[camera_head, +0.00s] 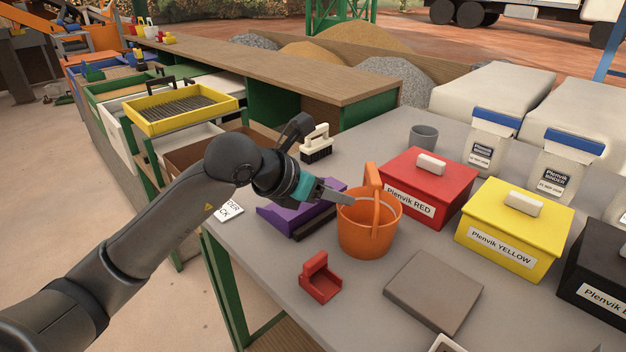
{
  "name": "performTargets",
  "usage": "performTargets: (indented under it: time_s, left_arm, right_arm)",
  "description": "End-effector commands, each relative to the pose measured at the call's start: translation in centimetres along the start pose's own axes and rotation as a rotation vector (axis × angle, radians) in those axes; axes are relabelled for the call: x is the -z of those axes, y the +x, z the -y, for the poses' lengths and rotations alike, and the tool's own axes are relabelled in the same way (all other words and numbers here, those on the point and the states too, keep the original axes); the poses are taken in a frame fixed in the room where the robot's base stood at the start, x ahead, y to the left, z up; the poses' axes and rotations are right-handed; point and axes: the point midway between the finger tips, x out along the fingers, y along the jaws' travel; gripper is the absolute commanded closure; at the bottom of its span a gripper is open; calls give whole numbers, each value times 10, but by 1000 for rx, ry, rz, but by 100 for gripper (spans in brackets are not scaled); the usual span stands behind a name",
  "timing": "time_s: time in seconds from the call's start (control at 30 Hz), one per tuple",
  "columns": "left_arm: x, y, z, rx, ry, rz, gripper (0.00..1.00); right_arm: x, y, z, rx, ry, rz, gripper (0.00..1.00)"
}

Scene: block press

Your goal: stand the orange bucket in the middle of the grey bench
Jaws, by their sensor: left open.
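The orange bucket (367,232) stands upright on the grey bench (262,268), with its handle raised above the rim. My left gripper (345,197) is open, with its fingers at the left side of the bucket's rim, close to the handle. From this view I cannot tell whether the fingers touch the bucket. My right gripper does not show.
A purple object (291,222) lies partly under my left gripper. A red scoop-like piece (320,278) and a flat grey-brown slab (433,291) lie in front. Red (428,185) and yellow (513,228) lidded boxes stand to the right.

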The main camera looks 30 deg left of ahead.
Motion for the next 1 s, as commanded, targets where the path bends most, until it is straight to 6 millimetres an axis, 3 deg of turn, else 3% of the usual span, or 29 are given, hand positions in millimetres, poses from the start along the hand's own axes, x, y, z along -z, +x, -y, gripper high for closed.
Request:
performTargets:
  time_s: [0.2,0.4,0.83,0.93,1.0]
  left_arm:
    - [0,-42,0,-1,1,-2,49]
    - [0,-58,0,0,-1,-1,49]
    - [0,-60,3,14,-5,4,49]
    - [0,-56,20,87,-31,30,49]
    - [-2,-52,41,185,-72,70,49]
  right_arm:
    - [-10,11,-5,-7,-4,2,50]
    - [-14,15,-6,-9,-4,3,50]
    - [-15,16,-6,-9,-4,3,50]
    - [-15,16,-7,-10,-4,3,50]
    - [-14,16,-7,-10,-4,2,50]
